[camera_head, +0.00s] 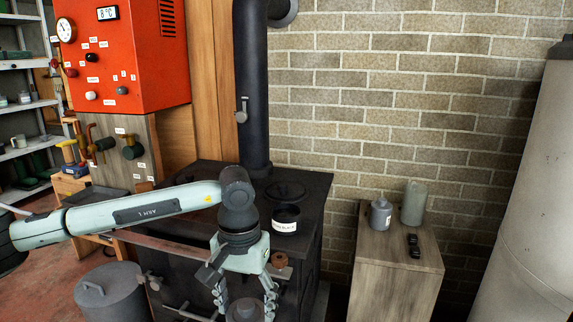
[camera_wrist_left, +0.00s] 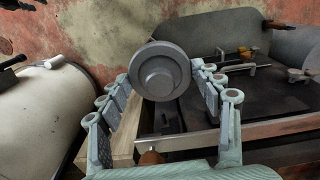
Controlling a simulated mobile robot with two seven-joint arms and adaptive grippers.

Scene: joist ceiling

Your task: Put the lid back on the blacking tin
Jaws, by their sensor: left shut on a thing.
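The blacking tin (camera_head: 286,219) is a small dark round tin with a white label. It stands upright on the black stove top (camera_head: 318,190), and its top looks open and dark inside. My left gripper (camera_head: 245,304) is shut on a grey round lid (camera_head: 245,311) with a raised middle. The lid is in front of the stove, lower in the picture than the tin and apart from it. In the left wrist view the lid (camera_wrist_left: 160,72) sits between the two fingers, its round face toward the camera. My right gripper is not in view.
A dark ring (camera_head: 287,190) lies behind the tin, near the black stovepipe (camera_head: 252,90). A brown knob (camera_head: 279,260) is beside my gripper. At right, a wooden cabinet (camera_head: 400,285) bears a labelled grey bottle (camera_head: 381,214) and a green cylinder (camera_head: 414,203). A lidded bin (camera_head: 108,292) stands at lower left.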

